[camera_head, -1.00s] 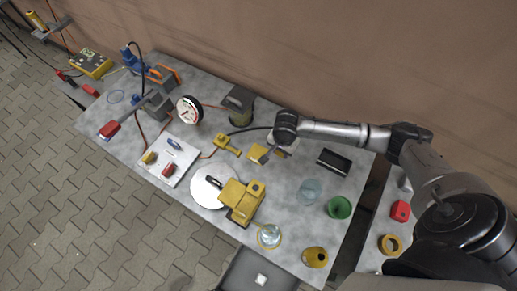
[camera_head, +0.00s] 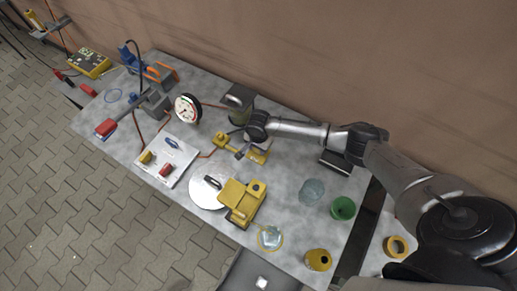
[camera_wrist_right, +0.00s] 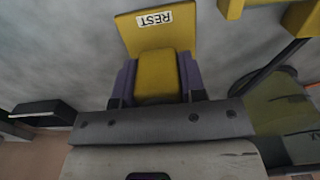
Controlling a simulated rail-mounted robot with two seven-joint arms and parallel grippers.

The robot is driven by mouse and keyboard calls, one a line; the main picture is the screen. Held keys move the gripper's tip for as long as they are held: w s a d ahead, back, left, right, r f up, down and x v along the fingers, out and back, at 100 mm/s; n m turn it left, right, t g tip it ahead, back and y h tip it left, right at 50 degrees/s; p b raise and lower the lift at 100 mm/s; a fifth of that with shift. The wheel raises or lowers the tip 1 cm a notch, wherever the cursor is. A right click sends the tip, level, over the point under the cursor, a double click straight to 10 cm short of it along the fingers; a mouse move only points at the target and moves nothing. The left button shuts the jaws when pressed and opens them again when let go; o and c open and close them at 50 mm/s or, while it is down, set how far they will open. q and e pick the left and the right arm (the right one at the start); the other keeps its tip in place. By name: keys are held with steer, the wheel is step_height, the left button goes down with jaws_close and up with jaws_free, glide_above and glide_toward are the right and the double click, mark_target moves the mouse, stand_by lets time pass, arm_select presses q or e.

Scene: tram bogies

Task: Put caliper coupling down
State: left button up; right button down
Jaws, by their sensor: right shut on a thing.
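My right gripper (camera_head: 252,149) is low over the back middle of the grey table. Its purple fingers also show in the right wrist view (camera_wrist_right: 157,84), shut on both sides of a yellow block (camera_wrist_right: 157,68), which I take for the caliper coupling. A yellow plate marked REST (camera_wrist_right: 158,26) lies just beyond the block; it also shows in the head view (camera_head: 258,156). The block overlaps the plate in view; I cannot tell whether it touches it. The block's lower part is hidden by my gripper. My left gripper is not in view.
A yellow dumbbell-shaped part (camera_head: 221,139) lies close left of my right gripper. A dark-topped container (camera_head: 238,98) stands behind it. A round gauge (camera_head: 187,109), a white disc (camera_head: 204,193), a yellow machine (camera_head: 241,202) and a green cup (camera_head: 343,208) stand around.

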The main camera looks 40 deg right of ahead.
steer(key=shift+f, duration=0.6)
steer(key=shift+f, duration=0.1)
steer(key=shift+f, duration=0.6)
steer(key=c, duration=1)
jaws_free()
steer(key=shift+c, duration=0.2)
steer(key=o, duration=0.3)
steer(key=shift+o, duration=0.2)
